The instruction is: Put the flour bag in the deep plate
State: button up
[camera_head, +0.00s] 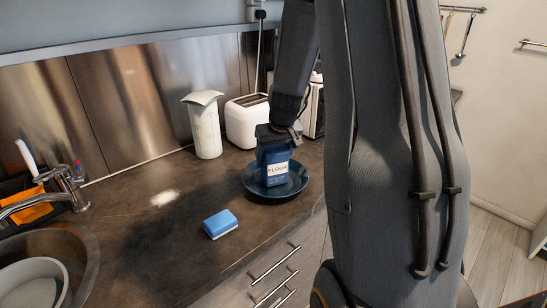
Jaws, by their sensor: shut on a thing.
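The blue flour bag (274,170), with a pale "FLOUR" label, is upright at the deep plate (299,189). The plate is dark blue and round and stands on the counter. The bag's lower part is within the plate's rim; I cannot tell whether it touches the plate's bottom. My gripper (277,141) comes down from above and is shut on the top of the bag. Its fingertips are partly hidden by the bag and the wrist.
A blue and white sponge (220,224) lies on the counter left of the plate. A sink (82,250) with a faucet (66,183) is at the left.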

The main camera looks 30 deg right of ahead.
jog(key=shift+f, duration=0.15)
jog(key=o, duration=1.5)
jog(key=shift+c, duration=0.2)
jog(key=shift+r, duration=0.45)
jog(key=d+b+v, duration=0.1)
jog(key=b+v, duration=0.1)
jog(key=v, duration=0.9)
jog(key=s+a+f+g, duration=0.1)
jog(key=s+a+f, duration=0.2)
jog(key=s+a, duration=0.2)
jog(key=s+a+f+n+g, duration=0.1)
jog(key=s+a+f, duration=0.3)
jog(key=s+a, duration=0.2)
jog(key=s+a+f+n+g, duration=0.1)
jog(key=s+a+f, duration=0.3)
jog(key=a, duration=0.5)
jog(key=shift+s+f+g+y, duration=0.2)
jog(key=shift+s+g+y, duration=0.15)
jog(key=shift+s, duration=0.45)
